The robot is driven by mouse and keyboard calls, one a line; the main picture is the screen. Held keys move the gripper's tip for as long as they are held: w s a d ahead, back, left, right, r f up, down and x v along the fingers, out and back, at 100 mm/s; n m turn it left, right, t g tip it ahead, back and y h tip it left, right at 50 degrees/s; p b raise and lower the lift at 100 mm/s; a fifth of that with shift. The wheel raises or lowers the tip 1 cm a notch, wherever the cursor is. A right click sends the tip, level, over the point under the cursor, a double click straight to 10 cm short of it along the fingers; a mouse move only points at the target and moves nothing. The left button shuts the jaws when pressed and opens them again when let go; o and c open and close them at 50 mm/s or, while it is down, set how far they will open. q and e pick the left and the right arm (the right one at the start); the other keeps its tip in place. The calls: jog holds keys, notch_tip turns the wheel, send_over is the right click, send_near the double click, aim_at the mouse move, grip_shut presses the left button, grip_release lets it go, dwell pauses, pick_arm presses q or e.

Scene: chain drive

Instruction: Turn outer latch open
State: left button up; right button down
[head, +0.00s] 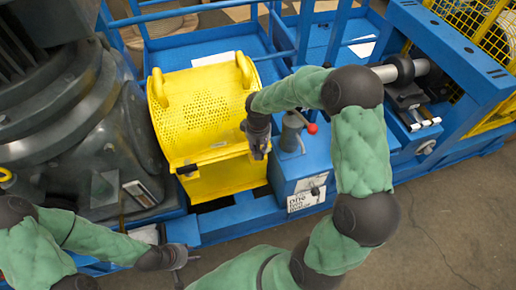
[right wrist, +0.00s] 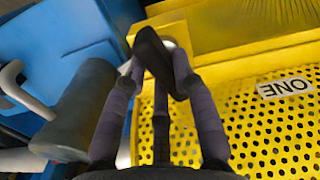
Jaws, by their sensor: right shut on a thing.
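The yellow perforated guard (head: 205,110) stands on the blue frame in the head view. A dark latch lever (right wrist: 152,52) sits at the guard's edge in the right wrist view, tilted across the fingers. My right gripper (right wrist: 165,82) is shut on this lever. In the head view my right gripper (head: 258,155) is at the guard's right front edge and hides the latch there. Another small dark latch (head: 187,170) shows at the guard's left front. My left gripper (head: 186,268) is low at the left, apart from the guard, its fingers spread and empty.
A blue box with a grey cylinder and a red-knobbed lever (head: 311,128) stands just right of the guard. A large dark motor housing (head: 75,110) is close on the left. Blue rails run behind. The floor (head: 440,220) at right is clear.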

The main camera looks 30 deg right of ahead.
jog(key=shift+m+b, duration=0.3)
jog(key=shift+m, duration=1.3)
jog(key=c, duration=1)
grip_release()
notch_tip(320, 180, up, 12)
